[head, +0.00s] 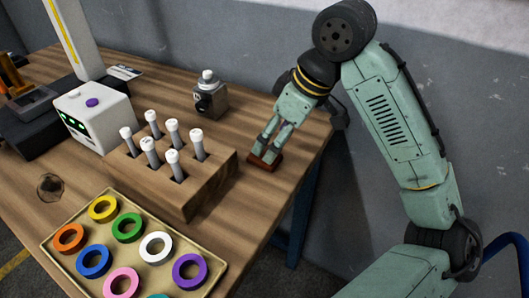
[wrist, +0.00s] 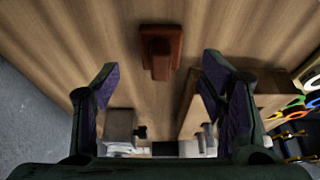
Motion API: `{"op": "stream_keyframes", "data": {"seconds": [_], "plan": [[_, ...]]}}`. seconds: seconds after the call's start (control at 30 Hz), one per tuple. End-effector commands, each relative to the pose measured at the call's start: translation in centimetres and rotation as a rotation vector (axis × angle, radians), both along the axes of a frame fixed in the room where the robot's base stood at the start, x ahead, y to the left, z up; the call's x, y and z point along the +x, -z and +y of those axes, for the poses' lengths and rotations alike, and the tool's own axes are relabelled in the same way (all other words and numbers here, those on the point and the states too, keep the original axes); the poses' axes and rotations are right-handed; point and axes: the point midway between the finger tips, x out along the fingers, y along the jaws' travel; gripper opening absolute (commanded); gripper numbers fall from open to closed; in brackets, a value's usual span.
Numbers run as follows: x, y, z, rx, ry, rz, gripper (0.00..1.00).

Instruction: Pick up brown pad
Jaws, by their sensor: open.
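The brown pad (head: 263,161) is a small reddish-brown block with a raised narrower part. It lies on the wooden table near the right edge, to the right of the wooden vial rack. In the wrist view the pad (wrist: 160,42) is at the top centre, beyond the fingertips and roughly midway across the gap. My gripper (head: 271,144) points down over the pad, and its fingers cover part of it in the head view. In the wrist view my gripper (wrist: 159,72) is open with nothing between the fingers. Contact with the pad cannot be told.
The wooden rack (head: 178,190) with several white-capped vials stands left of my gripper. A small grey device (head: 209,100) stands behind it. A tray of coloured rings (head: 128,262) is at the front. A white box (head: 94,115) is further left. The table edge is close on the right.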

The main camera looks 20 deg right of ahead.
Motion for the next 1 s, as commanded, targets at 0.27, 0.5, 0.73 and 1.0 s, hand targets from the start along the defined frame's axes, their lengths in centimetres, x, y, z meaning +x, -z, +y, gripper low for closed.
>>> {"op": "stream_keyframes", "data": {"seconds": [0.27,0.5,0.73,1.0], "plan": [[1.4,3.0,1.6,0.0,0.001,0.002,0.65],[1.8,4.5,2.0,0.0,0.001,0.0,0.65],[1.8,4.4,2.0,-0.001,0.0,-0.001,0.59],[1.8,4.4,2.0,-0.001,0.0,-0.001,0.41]]}}
